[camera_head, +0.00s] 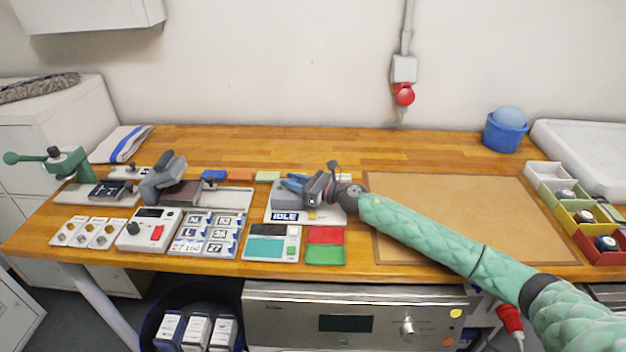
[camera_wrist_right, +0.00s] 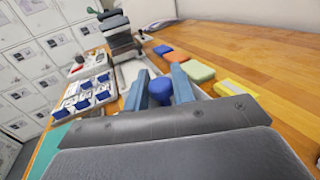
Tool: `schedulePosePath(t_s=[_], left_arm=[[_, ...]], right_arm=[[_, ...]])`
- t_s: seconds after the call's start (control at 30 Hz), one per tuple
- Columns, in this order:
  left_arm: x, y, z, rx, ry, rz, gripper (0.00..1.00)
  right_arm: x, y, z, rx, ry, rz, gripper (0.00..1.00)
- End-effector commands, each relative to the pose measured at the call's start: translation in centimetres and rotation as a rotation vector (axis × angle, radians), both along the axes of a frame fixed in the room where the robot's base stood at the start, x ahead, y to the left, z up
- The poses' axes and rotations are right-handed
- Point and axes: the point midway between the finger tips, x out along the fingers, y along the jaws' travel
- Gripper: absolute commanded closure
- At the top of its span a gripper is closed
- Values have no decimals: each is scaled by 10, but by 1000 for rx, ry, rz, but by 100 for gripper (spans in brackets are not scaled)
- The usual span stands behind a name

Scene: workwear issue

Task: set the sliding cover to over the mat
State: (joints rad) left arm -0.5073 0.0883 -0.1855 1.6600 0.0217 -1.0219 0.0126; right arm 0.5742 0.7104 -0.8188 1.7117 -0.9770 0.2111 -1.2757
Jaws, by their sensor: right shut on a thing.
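My right gripper (camera_head: 296,183) reaches in from the right over a low unit with a white base (camera_head: 275,215) marked "IDLE". In the right wrist view its two blue fingers (camera_wrist_right: 159,86) are closed on either side of a blue knob (camera_wrist_right: 160,92). A grey part (camera_head: 286,199), which looks like the sliding cover, lies under the gripper on this unit. The gripper and arm hide much of it, so I cannot tell what the cover lies over. A large tan mat (camera_head: 470,215) lies flat on the bench to the right, partly under my arm. My left gripper is out of view.
A heat press (camera_head: 168,180) and a green lever press (camera_head: 68,160) stand left. A control box (camera_head: 150,228), a label tray (camera_head: 206,235) and red and green pads (camera_head: 325,243) line the front edge. Coloured bins (camera_head: 575,215) stand right.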

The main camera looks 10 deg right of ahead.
Motion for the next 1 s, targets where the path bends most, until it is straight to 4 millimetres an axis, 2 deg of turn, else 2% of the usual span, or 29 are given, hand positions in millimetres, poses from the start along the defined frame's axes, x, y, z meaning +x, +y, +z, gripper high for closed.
schedulePosePath(t_s=[0.1,0.4,0.43,0.5,0.93,0.97,1.0], left_arm=[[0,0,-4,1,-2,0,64],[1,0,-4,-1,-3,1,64],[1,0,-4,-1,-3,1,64],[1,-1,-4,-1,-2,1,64],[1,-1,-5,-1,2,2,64],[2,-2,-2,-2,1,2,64],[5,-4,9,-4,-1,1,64]], right_arm=[[3,8,0,0,0,0,100],[2,10,0,0,0,1,100],[2,10,0,0,0,1,69],[2,10,0,0,0,1,56],[-1,4,-1,-1,-1,0,55],[-3,2,-2,-1,-1,0,55],[-5,-2,-2,-1,-1,0,55]])
